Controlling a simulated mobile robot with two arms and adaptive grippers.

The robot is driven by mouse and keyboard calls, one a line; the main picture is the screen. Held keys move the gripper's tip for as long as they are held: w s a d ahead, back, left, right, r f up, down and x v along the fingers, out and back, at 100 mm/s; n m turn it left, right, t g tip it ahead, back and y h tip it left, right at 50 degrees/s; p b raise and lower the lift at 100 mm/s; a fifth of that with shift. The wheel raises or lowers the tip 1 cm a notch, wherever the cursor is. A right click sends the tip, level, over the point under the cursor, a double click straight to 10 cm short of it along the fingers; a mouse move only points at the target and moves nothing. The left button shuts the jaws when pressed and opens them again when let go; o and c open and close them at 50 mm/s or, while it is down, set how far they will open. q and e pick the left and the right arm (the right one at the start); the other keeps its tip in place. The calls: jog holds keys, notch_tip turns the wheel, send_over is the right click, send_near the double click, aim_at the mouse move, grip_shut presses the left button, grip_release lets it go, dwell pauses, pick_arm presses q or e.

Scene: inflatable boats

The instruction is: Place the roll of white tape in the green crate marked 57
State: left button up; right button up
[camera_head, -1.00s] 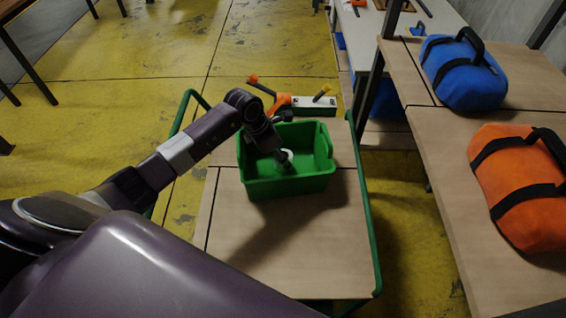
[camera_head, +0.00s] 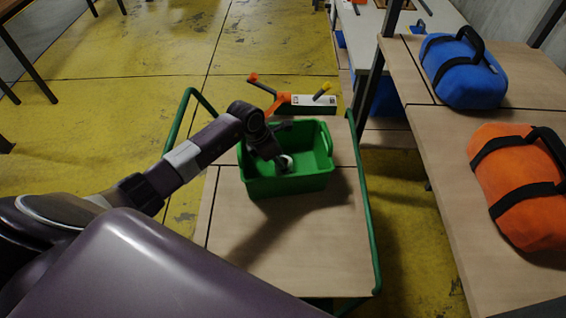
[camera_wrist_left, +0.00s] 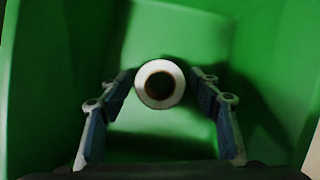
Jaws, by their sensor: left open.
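The green crate (camera_head: 262,187) stands on the wooden top of a cart in the head view; no number shows on the side I see. The roll of white tape (camera_wrist_left: 160,84) is inside the crate in the left wrist view, with its round end facing the camera. It shows as a small pale patch in the head view (camera_head: 287,162). My left gripper (camera_wrist_left: 166,98) is open, its fingers on either side of the roll with gaps showing between fingers and roll. In the head view my left arm reaches down into the crate. My right gripper is not in view.
Behind the crate is a white box (camera_head: 314,100) with orange and yellow-tipped tools. The cart (camera_head: 290,245) has green rails and bare wood in front of the crate. A blue bag (camera_head: 460,75) and an orange bag (camera_head: 520,190) lie on the bench at right.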

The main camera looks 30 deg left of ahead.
pick_arm(q)
jog(key=shift+r, duration=0.2)
jog(key=b+v, duration=0.1)
jog(key=v, duration=1)
jog(key=shift+s+r, duration=0.2)
jog(key=shift+r, duration=0.15)
jog(key=shift+a, duration=0.15)
